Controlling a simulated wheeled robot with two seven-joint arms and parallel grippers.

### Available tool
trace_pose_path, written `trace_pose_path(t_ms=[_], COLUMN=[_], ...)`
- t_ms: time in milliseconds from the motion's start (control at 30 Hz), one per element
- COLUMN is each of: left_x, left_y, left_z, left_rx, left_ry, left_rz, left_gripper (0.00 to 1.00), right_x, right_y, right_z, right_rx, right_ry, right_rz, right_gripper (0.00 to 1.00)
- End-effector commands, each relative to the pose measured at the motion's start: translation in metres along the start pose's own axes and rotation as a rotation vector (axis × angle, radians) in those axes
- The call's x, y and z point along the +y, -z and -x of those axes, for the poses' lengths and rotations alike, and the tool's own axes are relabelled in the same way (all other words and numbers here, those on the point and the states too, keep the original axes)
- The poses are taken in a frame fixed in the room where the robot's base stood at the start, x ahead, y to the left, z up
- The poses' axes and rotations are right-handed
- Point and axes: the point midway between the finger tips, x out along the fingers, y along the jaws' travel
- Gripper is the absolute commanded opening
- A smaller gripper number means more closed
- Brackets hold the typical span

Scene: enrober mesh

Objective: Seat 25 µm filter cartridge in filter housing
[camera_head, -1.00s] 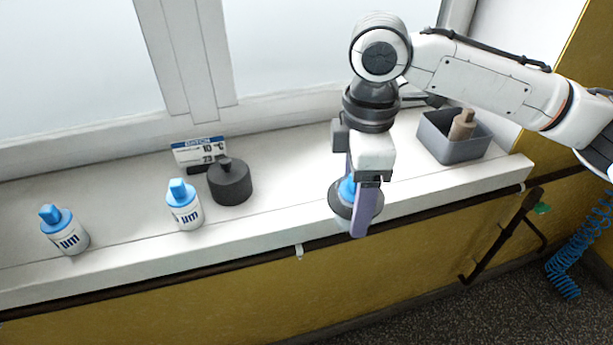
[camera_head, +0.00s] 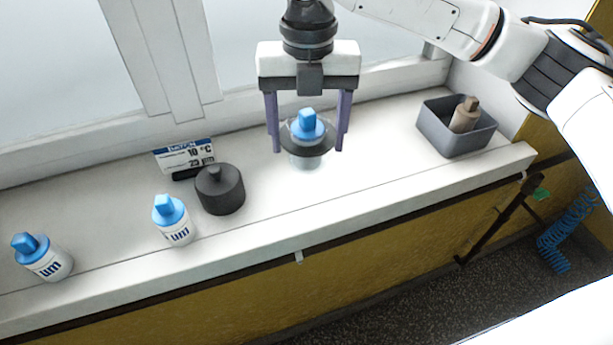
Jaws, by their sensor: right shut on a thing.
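The filter housing (camera_head: 306,161) is a clear cup with a dark collar on the sill. A cartridge with a blue cap (camera_head: 307,124) stands upright in it; its body is mostly hidden, so I cannot tell how deep it sits. Two more blue-capped white cartridges stand to the left, one near the middle (camera_head: 174,222) and one at far left (camera_head: 44,258). My left gripper is not in view.
A dark round lid with a knob (camera_head: 220,191) lies left of the housing, by a sign reading 10 °C and 25 µm (camera_head: 185,157). A grey bin (camera_head: 456,143) at right holds a brown cartridge (camera_head: 465,115). The sill's front edge drops off; the window is behind.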

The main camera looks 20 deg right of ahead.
Motion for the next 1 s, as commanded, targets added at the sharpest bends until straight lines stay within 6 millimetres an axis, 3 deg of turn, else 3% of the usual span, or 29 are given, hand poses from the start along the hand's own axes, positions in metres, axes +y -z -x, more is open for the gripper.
trace_pose_path(t_ms=[133, 600, 967, 1000], left_x=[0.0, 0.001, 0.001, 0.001], left_y=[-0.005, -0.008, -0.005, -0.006], left_z=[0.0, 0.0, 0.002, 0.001], left_rx=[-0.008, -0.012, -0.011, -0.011], left_ry=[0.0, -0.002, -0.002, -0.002], left_rz=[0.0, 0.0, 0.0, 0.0], left_gripper=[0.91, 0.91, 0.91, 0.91], right_x=[-0.001, -0.001, -0.001, -0.001], right_y=[0.001, 0.001, 0.001, 0.0], right_z=[-0.029, -0.08, -0.083, -0.084], right_rx=[0.001, 0.001, 0.0, 0.0], right_ry=[0.002, 0.001, 0.001, 0.001], right_rz=[-0.001, -0.003, -0.003, -0.003], right_gripper=[0.46, 0.46, 0.46, 0.74])
